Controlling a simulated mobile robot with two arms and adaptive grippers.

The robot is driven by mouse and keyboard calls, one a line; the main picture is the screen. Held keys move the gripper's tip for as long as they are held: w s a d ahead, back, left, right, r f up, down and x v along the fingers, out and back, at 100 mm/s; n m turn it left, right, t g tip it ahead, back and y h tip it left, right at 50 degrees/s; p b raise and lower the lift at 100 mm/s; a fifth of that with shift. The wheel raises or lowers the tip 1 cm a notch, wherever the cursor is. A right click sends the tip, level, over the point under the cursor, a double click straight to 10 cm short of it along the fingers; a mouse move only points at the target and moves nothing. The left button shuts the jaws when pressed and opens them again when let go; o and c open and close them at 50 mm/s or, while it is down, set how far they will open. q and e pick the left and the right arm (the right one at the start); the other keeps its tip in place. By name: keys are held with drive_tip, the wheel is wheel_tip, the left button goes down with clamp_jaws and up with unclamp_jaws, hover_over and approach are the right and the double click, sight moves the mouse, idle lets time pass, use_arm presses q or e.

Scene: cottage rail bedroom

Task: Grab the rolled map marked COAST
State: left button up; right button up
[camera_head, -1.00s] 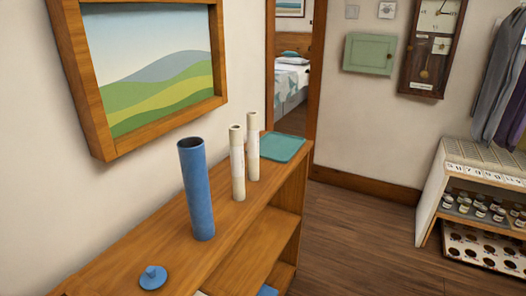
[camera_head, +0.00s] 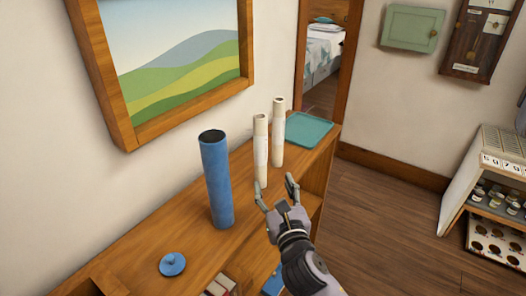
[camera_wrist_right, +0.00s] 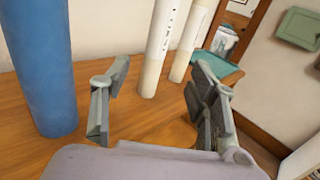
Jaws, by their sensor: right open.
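Two cream rolled maps stand upright on the wooden shelf top, a nearer one (camera_head: 261,150) and a farther one (camera_head: 278,133). In the right wrist view the nearer roll (camera_wrist_right: 160,50) and farther roll (camera_wrist_right: 188,45) carry labels with dark marks too small to read, so I cannot tell which says COAST. My right gripper (camera_head: 275,190) is open and empty, just in front of the rolls, apart from them. In the right wrist view its fingers (camera_wrist_right: 158,100) spread with the nearer roll beyond the gap. My left gripper is not in view.
A tall blue tube (camera_head: 217,180) stands open to the left of the rolls, close to my left finger in the wrist view. A blue lid (camera_head: 172,264) lies on the shelf top (camera_head: 130,262). A teal tray (camera_head: 310,130) lies behind the rolls. A framed picture (camera_head: 170,60) hangs above.

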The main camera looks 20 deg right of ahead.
sight(262, 157)
drive_tip(key=w, duration=0.3)
drive_tip(key=w+p, duration=0.1)
drive_tip(key=w, duration=0.5)
drive_tip(key=shift+w+d, duration=0.3)
drive_tip(key=shift+d, duration=0.1)
drive_tip(key=shift+w+d+f+p, duration=0.15)
drive_tip(key=shift+w+p, duration=0.6)
drive_tip(key=shift+w, duration=1.8)
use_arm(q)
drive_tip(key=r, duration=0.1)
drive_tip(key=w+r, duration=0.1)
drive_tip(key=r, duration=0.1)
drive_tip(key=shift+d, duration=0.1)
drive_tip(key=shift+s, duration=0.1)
use_arm(e)
drive_tip(key=shift+c, duration=0.3)
drive_tip(key=shift+s, duration=0.1)
drive_tip(key=shift+c, duration=0.7)
clamp_jaws()
